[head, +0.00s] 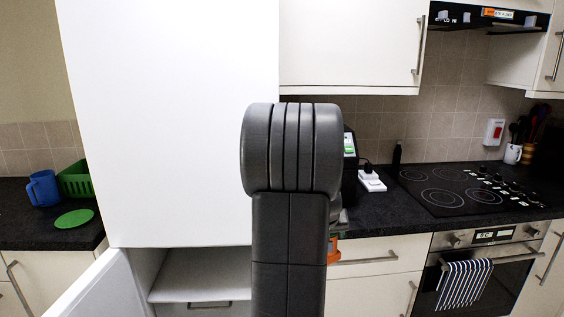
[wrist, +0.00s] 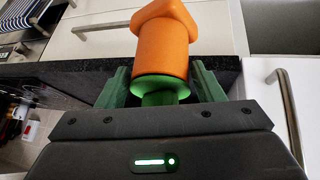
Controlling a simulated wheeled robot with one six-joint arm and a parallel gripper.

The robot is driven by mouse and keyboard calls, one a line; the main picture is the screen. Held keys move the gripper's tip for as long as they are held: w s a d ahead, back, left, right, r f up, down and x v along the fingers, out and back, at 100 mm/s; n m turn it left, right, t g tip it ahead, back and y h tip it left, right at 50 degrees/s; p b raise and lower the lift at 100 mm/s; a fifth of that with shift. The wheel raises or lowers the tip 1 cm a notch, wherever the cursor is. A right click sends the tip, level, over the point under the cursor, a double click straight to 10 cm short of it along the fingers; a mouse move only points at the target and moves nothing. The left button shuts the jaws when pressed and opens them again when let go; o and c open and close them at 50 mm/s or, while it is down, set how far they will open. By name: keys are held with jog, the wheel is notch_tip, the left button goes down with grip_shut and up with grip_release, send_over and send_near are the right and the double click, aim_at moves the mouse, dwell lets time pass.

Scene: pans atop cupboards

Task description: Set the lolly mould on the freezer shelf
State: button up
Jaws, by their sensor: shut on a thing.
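The lolly mould (wrist: 163,45) is orange, with a green flanged end between my fingers. My gripper (wrist: 161,88) is shut on this green end in the wrist view. In the head view a small orange part of the mould (head: 333,250) shows at the right of my arm, in front of the drawers; my arm hides the rest and most of the gripper. The freezer shelf (head: 200,277) is a white surface inside the open lower part of the tall white unit, left of my arm. Its right end is hidden behind my arm.
The open white door (head: 98,290) stands at the left of the freezer opening. A blue mug (head: 44,188), green basket (head: 75,181) and green disc (head: 74,218) are on the left worktop. A hob (head: 462,188) and oven (head: 480,285) are at the right.

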jog(key=a+f+n+y, duration=0.25)
jog(key=a+f, duration=0.55)
jog(key=a, duration=0.5)
notch_tip(320, 180, down, 9)
jog(key=s+m+h, duration=0.1)
jog(key=m+h, duration=0.1)
jog(key=m, duration=0.1)
jog(key=shift+s+f, duration=0.2)
jog(key=shift+s, duration=0.1)
dwell(0.9)
jog(key=shift+a+h, duration=0.1)
jog(key=shift+h, duration=0.15)
